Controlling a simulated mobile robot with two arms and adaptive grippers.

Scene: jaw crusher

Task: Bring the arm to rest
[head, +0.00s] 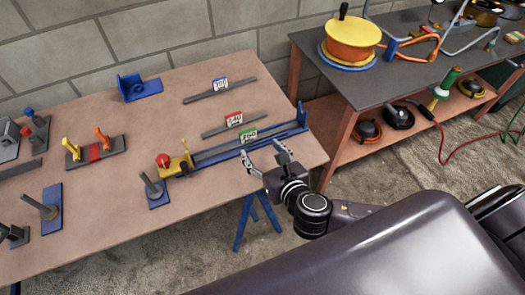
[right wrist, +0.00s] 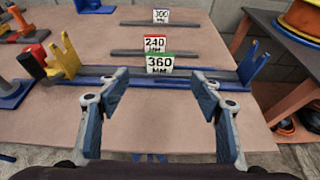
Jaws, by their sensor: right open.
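My right gripper (head: 265,157) is open and empty at the front right edge of the brown table (head: 120,215). In the right wrist view its two fingers (right wrist: 160,110) stand wide apart, with the table edge and a green-topped 360 mm sign (right wrist: 159,64) seen between them. A long blue and grey rail (head: 225,150) lies beyond the fingers, with a yellow bracket (head: 180,165) and red knob at its left end and a blue upright at its right end. The gripper appears apart from the rail. My left gripper is not in view.
Grey bars with a red-topped 240 mm sign (head: 235,119) and a blue-topped sign (head: 220,84) lie farther back. Levers and blue fixtures stand at the left. A second table (head: 400,75) with an orange reel (head: 352,38) is at the right. Bare floor lies between the tables.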

